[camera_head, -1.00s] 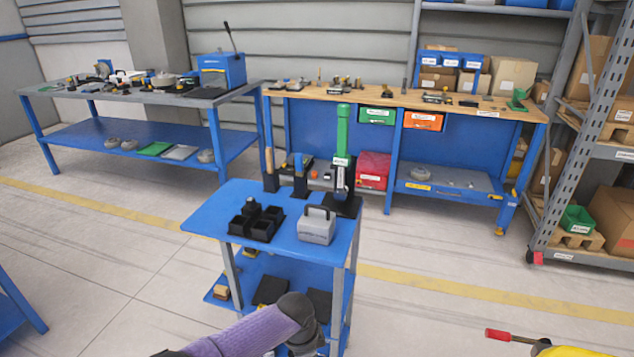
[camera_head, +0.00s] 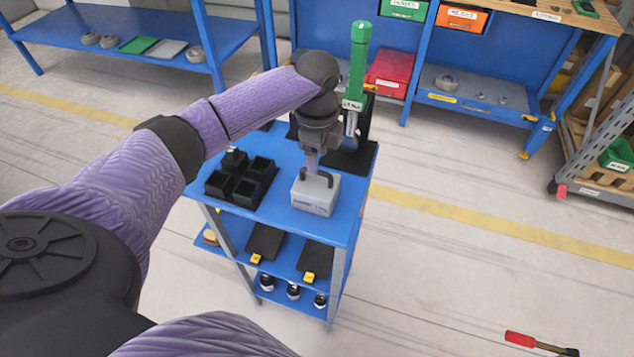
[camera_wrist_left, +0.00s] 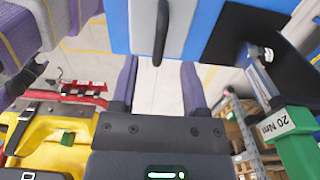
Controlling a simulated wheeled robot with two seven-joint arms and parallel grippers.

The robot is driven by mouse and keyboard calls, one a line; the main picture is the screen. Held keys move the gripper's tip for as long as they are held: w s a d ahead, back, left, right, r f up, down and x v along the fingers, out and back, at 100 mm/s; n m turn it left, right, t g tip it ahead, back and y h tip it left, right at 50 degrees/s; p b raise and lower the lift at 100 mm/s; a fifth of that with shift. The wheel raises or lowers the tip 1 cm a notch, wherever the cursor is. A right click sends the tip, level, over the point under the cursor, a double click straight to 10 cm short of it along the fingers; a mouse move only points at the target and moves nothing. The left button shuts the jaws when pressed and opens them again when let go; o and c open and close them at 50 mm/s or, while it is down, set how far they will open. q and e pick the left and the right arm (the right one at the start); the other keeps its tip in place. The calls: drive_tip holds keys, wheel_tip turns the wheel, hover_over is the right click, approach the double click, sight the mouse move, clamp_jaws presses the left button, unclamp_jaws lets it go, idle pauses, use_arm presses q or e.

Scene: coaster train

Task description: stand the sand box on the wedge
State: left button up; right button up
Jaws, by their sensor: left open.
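A light grey box with a black handle (camera_head: 316,195), which I take for the sand box, stands upright on the blue cart top. It also shows at the top of the left wrist view (camera_wrist_left: 143,22). My left gripper (camera_head: 312,166) is just above this box, pointing down at its handle. In the left wrist view its two purple fingers (camera_wrist_left: 158,72) are apart, with the handle's end near the gap between their tips. Whether they touch it I cannot tell. I cannot pick out the wedge with certainty. My right gripper is not in view.
A black divided tray (camera_head: 240,182) is left of the box on the cart (camera_head: 285,225). A green-handled tool (camera_head: 360,65) stands upright in a black holder behind it. Dark pieces with yellow tags (camera_head: 265,241) lie on the shelf below.

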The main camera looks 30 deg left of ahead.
sight(316, 185)
use_arm(q)
wheel_tip(316, 185, down, 4)
drive_tip(key=shift+s+a+b, duration=0.1)
drive_tip(key=shift+b, duration=0.3)
clamp_jaws()
drive_tip(key=shift+r, duration=0.1)
idle(1.0)
